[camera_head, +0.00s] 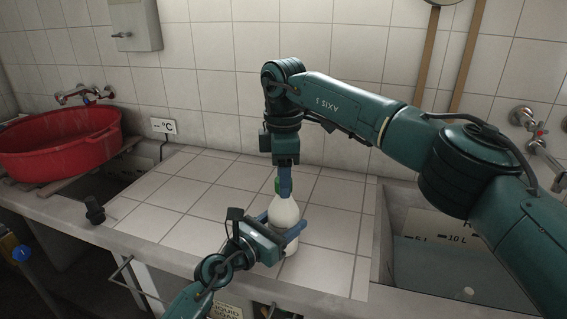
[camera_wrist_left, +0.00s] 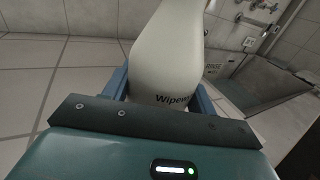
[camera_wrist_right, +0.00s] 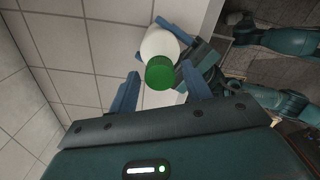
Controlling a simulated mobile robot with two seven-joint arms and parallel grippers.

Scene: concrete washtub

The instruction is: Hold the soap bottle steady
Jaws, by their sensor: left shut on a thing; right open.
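A white soap bottle (camera_head: 284,214) with a green cap stands upright on the tiled counter in the head view. My left gripper (camera_head: 279,227) is shut on the bottle's body, with one blue finger on each side. The left wrist view shows the white bottle (camera_wrist_left: 168,55) with dark lettering between the fingers. My right gripper (camera_head: 285,185) is above the bottle, pointing down, at the green cap. In the right wrist view its blue fingers are open, with the green cap (camera_wrist_right: 160,73) between and just beyond them, not visibly gripped.
A red basin (camera_head: 60,145) sits at the left over a sink. A water-filled tub (camera_head: 440,265) lies at the right. A small dark knob-like object (camera_head: 95,210) is on the counter's left edge. Tiles around the bottle are clear.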

